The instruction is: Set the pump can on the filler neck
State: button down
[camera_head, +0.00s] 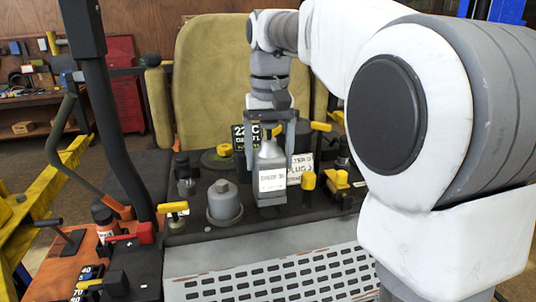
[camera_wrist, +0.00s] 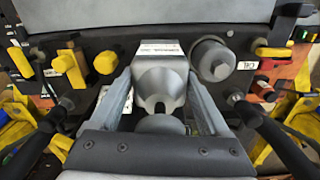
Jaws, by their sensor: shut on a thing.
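The pump can (camera_head: 271,178) is a grey can with a sloped shoulder and a white label. It looks upright over the dark console, and its base hides what is beneath it. I cannot tell whether it touches the console. My gripper (camera_head: 270,138) is above it with its fingers shut on its upper part. In the wrist view the can (camera_wrist: 160,82) sits between the two fingers of my gripper (camera_wrist: 160,98). A grey domed cylinder (camera_head: 224,202) stands just left of the can; I cannot tell whether it is the filler neck. It also shows in the wrist view (camera_wrist: 212,58), near an "OIL" label.
Yellow knobs (camera_head: 308,180) and a lever (camera_head: 337,180) stand close right of the can. A black sign (camera_head: 238,134) and a white sign (camera_head: 301,165) are behind it. The olive seat (camera_head: 211,75) rises at the back. A perforated plate (camera_head: 270,275) lies in front.

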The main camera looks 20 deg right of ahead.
aim_at(270, 126)
jog(key=shift+f, duration=0.1)
jog(key=shift+f+b, duration=0.6)
jog(key=shift+f, duration=0.2)
grip_release()
jog(key=shift+f, duration=0.15)
notch_tip(270, 126, up, 3)
jog(key=shift+f+p, duration=0.1)
jog(key=shift+p, duration=0.75)
jog(key=shift+r, duration=2.7)
